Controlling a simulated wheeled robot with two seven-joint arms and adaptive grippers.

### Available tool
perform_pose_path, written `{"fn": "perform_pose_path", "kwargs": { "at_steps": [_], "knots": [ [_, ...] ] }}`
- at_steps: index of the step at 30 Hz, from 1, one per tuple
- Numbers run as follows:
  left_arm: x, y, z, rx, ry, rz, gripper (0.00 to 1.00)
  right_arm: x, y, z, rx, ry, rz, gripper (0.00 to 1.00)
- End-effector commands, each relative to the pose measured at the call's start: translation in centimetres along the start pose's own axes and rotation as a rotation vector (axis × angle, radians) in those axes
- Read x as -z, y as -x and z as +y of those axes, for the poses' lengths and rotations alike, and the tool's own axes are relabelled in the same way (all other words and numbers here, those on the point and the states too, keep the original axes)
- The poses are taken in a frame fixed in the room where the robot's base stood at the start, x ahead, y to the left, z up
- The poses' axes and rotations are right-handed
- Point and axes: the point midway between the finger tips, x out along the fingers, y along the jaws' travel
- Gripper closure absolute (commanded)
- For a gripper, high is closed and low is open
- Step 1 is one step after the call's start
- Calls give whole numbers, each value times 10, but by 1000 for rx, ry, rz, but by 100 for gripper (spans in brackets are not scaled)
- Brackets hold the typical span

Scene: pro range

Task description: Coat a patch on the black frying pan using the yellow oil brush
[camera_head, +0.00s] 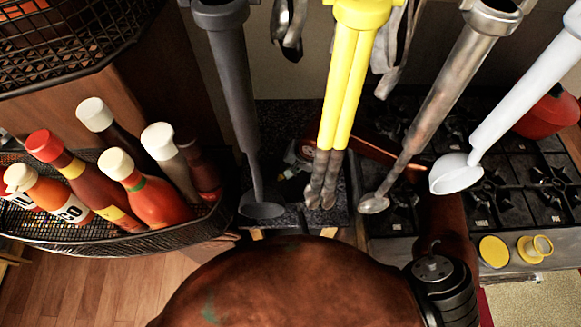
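A yellow-handled utensil (348,75) hangs at the top centre, with two long prongs and dull metal ends. I cannot tell whether it is the oil brush; no brush bristles are clear. I cannot make out a black frying pan. The black stove (515,185) stands behind the hanging utensils at the right, and they hide parts of it. Neither of my grippers can be made out. A brown arm link of mine with a black joint shows at the lower right.
A grey ladle (232,80), a metal spoon (445,85) and a white ladle (525,85) hang close in front. A wire rack (120,243) at left holds several sauce bottles. A red pot (550,113) is at right. Yellow round items (494,252) sit at the stove's front.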

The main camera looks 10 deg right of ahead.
Motion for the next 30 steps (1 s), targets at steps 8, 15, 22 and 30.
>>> {"fn": "perform_pose_path", "kwargs": {
  "at_steps": [8, 15, 22, 30],
  "knots": [
    [-1, -2, 0, 0, 0, -1, 60, -20, -1, -7, 1, 3, -1, 100],
    [-1, -4, 0, 0, 0, -2, 60, -35, -2, -12, 0, 1, -1, 100],
    [-1, -5, 0, 0, 0, -2, 60, -38, -1, -8, -1, 1, 0, 100],
    [-2, -7, 0, 0, 0, -2, 60, -41, 3, 0, 1, 0, -1, 100]
  ]
}}
